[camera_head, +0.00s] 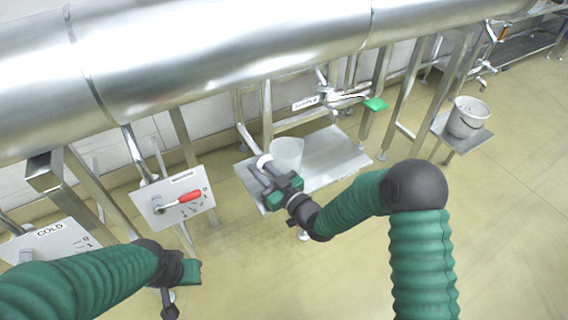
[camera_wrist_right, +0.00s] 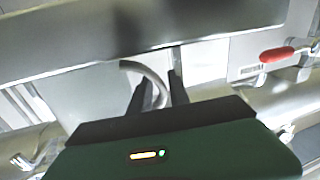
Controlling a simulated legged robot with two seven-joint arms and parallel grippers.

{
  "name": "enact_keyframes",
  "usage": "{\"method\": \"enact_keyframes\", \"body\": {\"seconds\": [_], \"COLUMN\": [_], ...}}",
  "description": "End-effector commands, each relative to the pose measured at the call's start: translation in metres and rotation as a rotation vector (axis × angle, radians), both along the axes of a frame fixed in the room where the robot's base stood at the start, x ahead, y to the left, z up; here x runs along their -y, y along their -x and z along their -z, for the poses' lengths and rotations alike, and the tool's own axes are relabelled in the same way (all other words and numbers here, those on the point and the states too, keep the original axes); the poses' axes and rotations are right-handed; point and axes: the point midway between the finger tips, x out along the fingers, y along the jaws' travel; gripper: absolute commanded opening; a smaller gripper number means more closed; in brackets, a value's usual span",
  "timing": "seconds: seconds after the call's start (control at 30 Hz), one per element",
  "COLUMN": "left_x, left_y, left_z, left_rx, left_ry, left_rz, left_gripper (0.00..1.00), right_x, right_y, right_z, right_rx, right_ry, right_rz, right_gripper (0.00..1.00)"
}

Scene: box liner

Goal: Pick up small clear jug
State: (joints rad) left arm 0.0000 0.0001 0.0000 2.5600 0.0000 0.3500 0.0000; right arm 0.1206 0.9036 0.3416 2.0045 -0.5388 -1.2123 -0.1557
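The small clear jug (camera_head: 289,151) stands on a grey metal shelf (camera_head: 335,157) below the big pipe. My right gripper (camera_head: 265,165) reaches to the jug's left side, at a pale curved part that looks like its handle. In the right wrist view, the jug's curved handle (camera_wrist_right: 150,77) passes between the two dark fingers of my right gripper (camera_wrist_right: 159,82). The fingers stand apart with a gap around the handle. My left gripper (camera_head: 172,298) hangs low at the left, away from the jug; its fingers are not clear.
A white panel with a red lever (camera_head: 188,197) stands left of the shelf. A panel marked COLD (camera_head: 60,244) is at the far left. A pale bucket (camera_head: 467,117) sits on a small stand at right.

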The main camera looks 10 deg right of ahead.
Motion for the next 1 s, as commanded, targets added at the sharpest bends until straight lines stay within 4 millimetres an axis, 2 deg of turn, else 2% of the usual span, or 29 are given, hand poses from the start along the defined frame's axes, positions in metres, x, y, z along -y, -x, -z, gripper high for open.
{"method": "enact_keyframes", "body": {"seconds": [0.17,0.33,0.37,1.0], "left_x": [0.0000,0.0000,0.0000,0.0000], "left_y": [-0.0001,0.0000,0.0000,-0.0001], "left_z": [-0.0002,-0.0003,-0.0003,-0.0002], "left_rx": [0.000,0.000,0.000,0.000], "left_ry": [0.000,0.000,0.000,0.000], "left_rz": [0.000,0.000,0.000,0.000], "left_gripper": [0.00,0.00,0.00,0.00], "right_x": [-0.0003,0.0001,0.0001,0.0005], "right_y": [-0.0002,-0.0002,-0.0002,-0.0001], "right_z": [-0.0003,-0.0002,-0.0002,0.0004], "right_rx": [0.000,0.000,0.000,-0.001], "right_ry": [0.000,0.000,0.000,0.001], "right_rz": [0.000,0.000,0.001,0.001], "right_gripper": [0.23,0.02,0.00,0.00]}}
